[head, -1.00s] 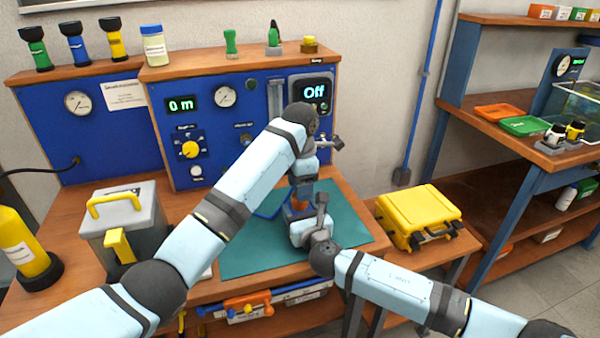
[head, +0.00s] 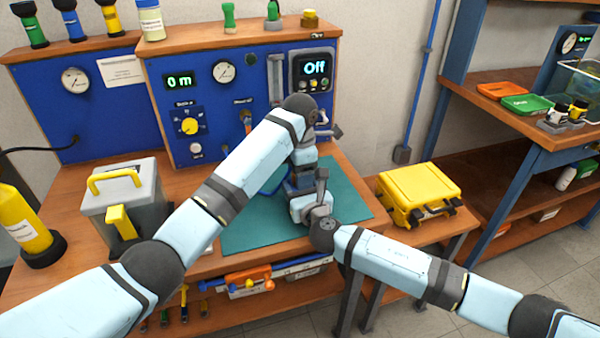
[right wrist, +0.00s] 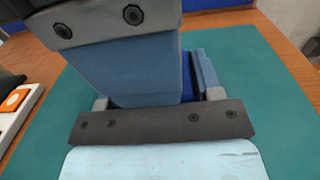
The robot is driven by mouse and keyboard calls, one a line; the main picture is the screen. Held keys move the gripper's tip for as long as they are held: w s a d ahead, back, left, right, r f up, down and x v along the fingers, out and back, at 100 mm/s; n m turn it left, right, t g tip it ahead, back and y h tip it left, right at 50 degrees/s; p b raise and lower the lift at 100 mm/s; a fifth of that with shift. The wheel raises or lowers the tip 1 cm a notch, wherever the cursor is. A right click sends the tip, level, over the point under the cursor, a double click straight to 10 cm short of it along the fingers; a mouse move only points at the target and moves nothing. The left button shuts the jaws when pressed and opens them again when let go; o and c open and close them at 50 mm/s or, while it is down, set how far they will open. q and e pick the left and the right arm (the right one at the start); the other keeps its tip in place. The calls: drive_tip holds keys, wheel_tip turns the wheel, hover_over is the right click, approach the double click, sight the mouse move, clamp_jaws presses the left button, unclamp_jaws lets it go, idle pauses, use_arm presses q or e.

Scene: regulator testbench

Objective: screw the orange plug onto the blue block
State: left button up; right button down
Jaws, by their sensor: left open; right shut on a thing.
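The blue block (right wrist: 188,78) shows only in part in the right wrist view, standing over the green mat between the fingers of my right gripper (right wrist: 160,98). That gripper is shut on it. My left gripper (right wrist: 140,65) covers much of the block in this view. In the head view my left gripper (head: 302,180) points down over the mat, right at my right gripper (head: 300,198), and its jaws are open. I cannot make out the orange plug at the grippers; the arms hide that spot.
The green mat (head: 255,232) has free room at its front and right. A grey box with yellow handles (head: 130,200) stands left, a yellow case (head: 418,193) right. The blue test panel (head: 215,145), display reading "Off", rises behind. An orange patch (right wrist: 15,99) lies at the wrist view's left edge.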

use_arm(q)
drive_tip(key=shift+r, duration=2.3)
